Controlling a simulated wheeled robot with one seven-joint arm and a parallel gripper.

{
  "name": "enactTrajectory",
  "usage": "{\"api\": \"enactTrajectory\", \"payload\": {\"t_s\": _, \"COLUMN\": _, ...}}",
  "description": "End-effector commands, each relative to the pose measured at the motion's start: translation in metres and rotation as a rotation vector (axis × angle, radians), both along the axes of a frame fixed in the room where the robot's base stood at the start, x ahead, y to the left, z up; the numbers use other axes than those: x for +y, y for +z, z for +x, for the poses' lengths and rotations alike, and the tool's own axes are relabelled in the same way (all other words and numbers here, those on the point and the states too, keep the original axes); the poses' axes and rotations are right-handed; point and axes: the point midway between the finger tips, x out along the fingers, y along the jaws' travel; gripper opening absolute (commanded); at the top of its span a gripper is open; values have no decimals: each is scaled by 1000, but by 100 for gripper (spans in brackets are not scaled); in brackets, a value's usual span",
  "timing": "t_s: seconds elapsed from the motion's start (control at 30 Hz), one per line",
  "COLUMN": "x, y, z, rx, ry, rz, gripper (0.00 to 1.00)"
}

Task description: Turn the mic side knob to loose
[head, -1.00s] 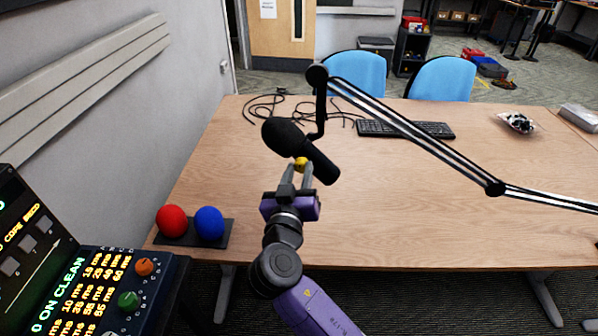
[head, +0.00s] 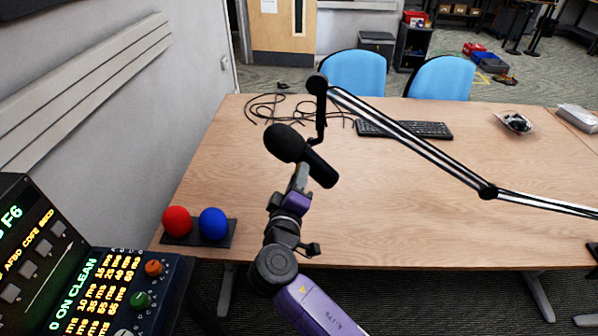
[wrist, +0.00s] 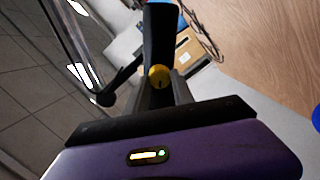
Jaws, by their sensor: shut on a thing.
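The black microphone (head: 303,157) hangs tilted from the end of its boom arm above the table. Its yellow side knob (wrist: 159,77) shows in the wrist view, between the two fingers of my gripper (wrist: 166,90). The fingers are shut on the knob, and a small dark mark shows on its face. In the head view my gripper (head: 302,172) is just below the microphone, turned edge-on, and the knob is hidden there.
The boom arm (head: 420,143) stretches right across the table (head: 390,220). A keyboard (head: 405,130) and loose black cables (head: 270,108) lie behind. Red (head: 177,221) and blue (head: 213,223) balls sit on a dark stand at the front left. A control panel (head: 95,290) stands nearer left.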

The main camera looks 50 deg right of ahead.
Motion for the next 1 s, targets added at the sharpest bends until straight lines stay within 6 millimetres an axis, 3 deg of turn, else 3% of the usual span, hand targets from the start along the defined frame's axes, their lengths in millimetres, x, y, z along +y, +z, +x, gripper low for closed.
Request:
{"api": "enactTrajectory", "payload": {"t_s": 0.6, "x": 1, "y": 1, "z": 1, "rx": 470, "ry": 2, "rz": -248, "gripper": 0}}
{"api": "enactTrajectory", "payload": {"t_s": 1.0, "x": 2, "y": -1, "z": 2, "rx": 604, "ry": 3, "rz": -319, "gripper": 0}}
